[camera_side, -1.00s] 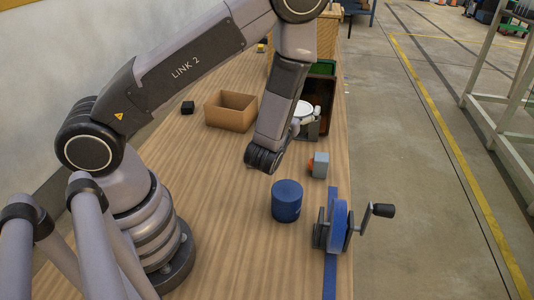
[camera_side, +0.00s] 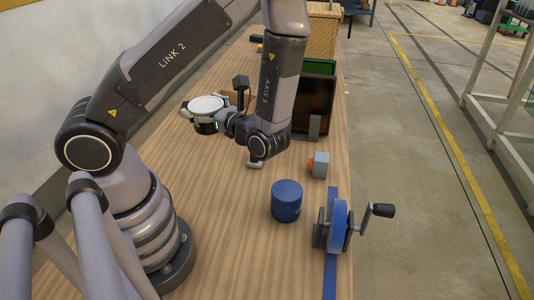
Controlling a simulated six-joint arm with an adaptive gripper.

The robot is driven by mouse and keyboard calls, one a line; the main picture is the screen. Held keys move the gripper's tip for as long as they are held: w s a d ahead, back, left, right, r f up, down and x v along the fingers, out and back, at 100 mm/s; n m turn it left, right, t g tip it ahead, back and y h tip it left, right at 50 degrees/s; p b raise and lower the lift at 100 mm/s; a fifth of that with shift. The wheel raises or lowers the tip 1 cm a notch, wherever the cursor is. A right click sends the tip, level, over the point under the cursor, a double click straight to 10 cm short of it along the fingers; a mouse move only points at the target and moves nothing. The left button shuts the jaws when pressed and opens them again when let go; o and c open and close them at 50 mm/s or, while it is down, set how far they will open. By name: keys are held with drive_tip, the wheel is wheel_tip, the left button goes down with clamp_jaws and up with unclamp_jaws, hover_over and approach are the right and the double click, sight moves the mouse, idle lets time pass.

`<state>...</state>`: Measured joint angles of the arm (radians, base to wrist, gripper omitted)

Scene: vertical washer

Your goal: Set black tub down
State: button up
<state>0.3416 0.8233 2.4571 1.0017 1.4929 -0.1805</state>
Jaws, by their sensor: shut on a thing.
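The black tub (camera_side: 206,126) is a short dark cylinder with a round white top. It is held above the left part of the wooden table, roughly level and apart from the tabletop as far as I can tell. My gripper (camera_side: 204,114) is shut around the tub's side, with the fingers reaching left from the wrist. The tub's underside and most of the finger contact are hidden or too small to tell.
A cardboard box (camera_side: 234,97) is mostly hidden behind my gripper. A blue container (camera_side: 286,201), a grey block with an orange part (camera_side: 320,165) and a blue crank wheel (camera_side: 341,222) stand nearer. A dark bin (camera_side: 319,95) and a green crate (camera_side: 319,67) stand behind.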

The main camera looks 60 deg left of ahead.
drive_tip(key=s+d+r+n+g+h, duration=0.2)
drive_tip(key=s+d+n+g+h, duration=1.1)
drive_tip(key=d+n+g+h, duration=0.15)
drive_tip(key=d+f+n+t+h, duration=0.4)
drive_tip(key=d+n+h, duration=0.4)
drive_tip(key=d+h, duration=0.45)
drive_tip(key=w+d+f+n+t+h, duration=0.7)
drive_tip(key=t+h, duration=0.1)
drive_tip(key=t, duration=0.1)
drive_tip(key=shift+w+d+f+n+t+h, duration=0.1)
drive_tip(key=shift+w+f+n+t, duration=0.9)
drive_tip(key=shift+f, duration=1.15)
drive_tip(key=shift+w+d+f+n+t+h, duration=0.1)
drive_tip(key=shift+w+f+n+t, duration=0.45)
drive_tip(key=shift+w+f+t, duration=1.15)
drive_tip(key=shift+w+d+f+n+t+h, duration=0.1)
drive_tip(key=shift+w+f+n+t, duration=0.65)
drive_tip(key=shift+f, duration=1.85)
drive_tip(key=shift+f, duration=0.6)
drive_tip(key=o, duration=1.1)
